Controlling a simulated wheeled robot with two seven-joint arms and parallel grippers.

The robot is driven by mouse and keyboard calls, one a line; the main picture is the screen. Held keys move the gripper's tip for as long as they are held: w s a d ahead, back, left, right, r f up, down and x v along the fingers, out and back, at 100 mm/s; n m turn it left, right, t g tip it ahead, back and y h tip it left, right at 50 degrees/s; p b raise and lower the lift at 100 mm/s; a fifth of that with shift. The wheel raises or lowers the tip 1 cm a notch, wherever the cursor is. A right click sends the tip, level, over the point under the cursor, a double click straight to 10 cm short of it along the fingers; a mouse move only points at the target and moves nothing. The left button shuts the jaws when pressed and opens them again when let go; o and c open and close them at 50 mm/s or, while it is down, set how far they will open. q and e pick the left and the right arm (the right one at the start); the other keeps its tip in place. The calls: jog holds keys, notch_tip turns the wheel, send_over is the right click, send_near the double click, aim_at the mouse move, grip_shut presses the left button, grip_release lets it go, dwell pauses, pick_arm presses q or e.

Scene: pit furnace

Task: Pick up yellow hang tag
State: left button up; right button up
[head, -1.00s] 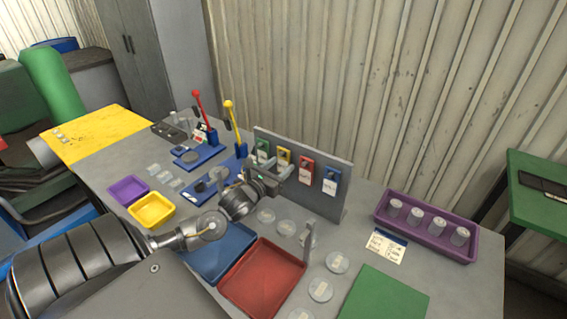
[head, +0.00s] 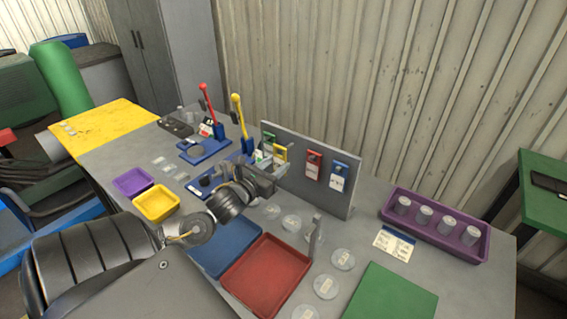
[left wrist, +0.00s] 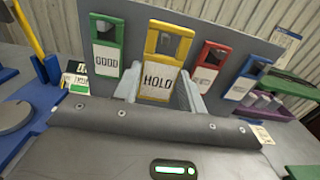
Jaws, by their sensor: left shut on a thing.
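The yellow hang tag (left wrist: 169,45), with a white "HOLD" label, sits between the fingers of my left gripper (left wrist: 160,92) in the left wrist view. It also shows at the grey upright board in the head view (head: 281,152). My left gripper (head: 270,170) is shut on the tag's lower part, in front of the board. I cannot tell whether the tag still hangs on its hook.
On the grey board (head: 325,200) a green tag (left wrist: 107,35) hangs left of the yellow one; red (head: 313,165) and blue (head: 339,175) tags hang to its right. Blue and red trays (head: 265,275) lie below my arm. A yellow-knobbed lever (head: 239,115) stands close left.

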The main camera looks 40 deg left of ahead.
pick_arm(q)
jog(key=s+d+b, duration=0.1)
jog(key=s+b, duration=0.1)
jog(key=s, duration=1)
jog(key=shift+s+d+b, duration=0.2)
jog(key=shift+s+b, duration=0.1)
jog(key=shift+s, duration=0.1)
dwell(0.6)
